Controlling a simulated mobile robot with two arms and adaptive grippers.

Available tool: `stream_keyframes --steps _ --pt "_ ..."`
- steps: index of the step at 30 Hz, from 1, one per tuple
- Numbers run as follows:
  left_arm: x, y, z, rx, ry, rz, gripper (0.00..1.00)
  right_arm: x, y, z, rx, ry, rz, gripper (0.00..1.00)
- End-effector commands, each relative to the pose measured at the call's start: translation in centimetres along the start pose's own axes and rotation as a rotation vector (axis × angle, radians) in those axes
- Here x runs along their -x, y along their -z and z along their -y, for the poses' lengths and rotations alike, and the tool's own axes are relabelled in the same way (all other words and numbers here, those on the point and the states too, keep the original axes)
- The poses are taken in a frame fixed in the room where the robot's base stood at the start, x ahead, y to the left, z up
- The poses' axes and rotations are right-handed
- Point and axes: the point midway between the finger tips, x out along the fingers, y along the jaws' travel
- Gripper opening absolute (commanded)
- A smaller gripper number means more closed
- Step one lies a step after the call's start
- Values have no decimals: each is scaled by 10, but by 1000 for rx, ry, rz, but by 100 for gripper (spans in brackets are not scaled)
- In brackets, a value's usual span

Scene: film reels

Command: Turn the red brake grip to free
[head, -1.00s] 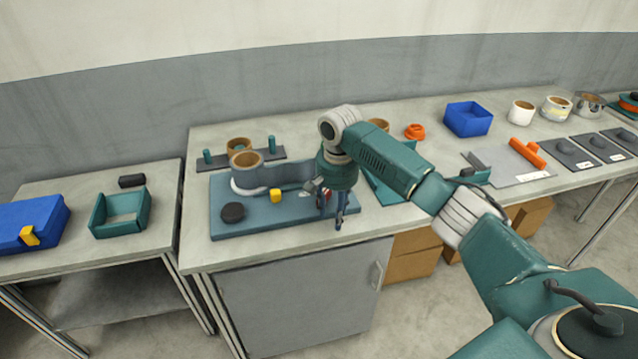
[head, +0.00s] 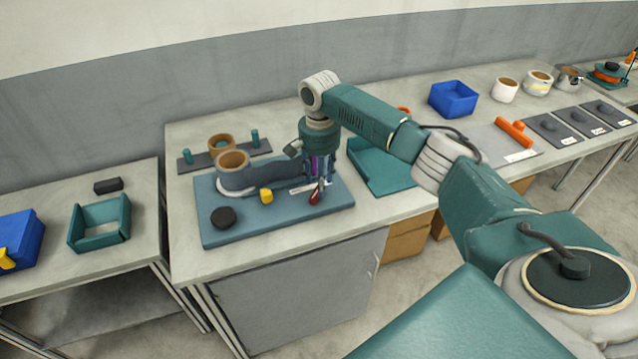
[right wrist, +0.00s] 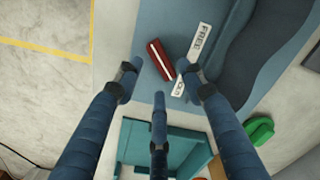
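The red brake grip (head: 315,197) is at the right end of the blue-grey board (head: 230,236). In the right wrist view the red grip (right wrist: 160,60) lies slanted beside a white strip with a FREE label (right wrist: 201,38) at one end; the label at the other end is partly covered by a finger. My right gripper (head: 319,180) is above that end of the board, pointing down. In the right wrist view its three fingers (right wrist: 157,74) are spread around the red grip, with gaps to it. I cannot tell whether any finger touches. My left gripper is not in view.
A grey-blue curved part with a tan-topped roll (head: 233,160), a yellow block (head: 266,196) and a black knob (head: 225,217) stand on the board. A teal tray (head: 385,180) is close on the right. The bench front edge is near.

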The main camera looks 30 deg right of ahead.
Motion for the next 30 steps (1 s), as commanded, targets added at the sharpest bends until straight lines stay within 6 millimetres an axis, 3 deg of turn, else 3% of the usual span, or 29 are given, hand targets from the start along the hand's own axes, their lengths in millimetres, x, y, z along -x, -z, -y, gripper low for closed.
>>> stream_keyframes --steps 4,10,16,17,23,30 --pt "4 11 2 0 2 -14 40 -19 -1 0 0 -1 2 40" --pt "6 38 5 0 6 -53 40 -29 0 1 1 1 0 40" --pt "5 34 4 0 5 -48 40 -29 0 0 2 1 0 40" --pt "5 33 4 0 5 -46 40 -29 0 0 1 1 0 38" --pt "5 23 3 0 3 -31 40 -29 0 0 1 1 0 0" --pt "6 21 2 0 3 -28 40 -28 0 0 10 1 0 0"
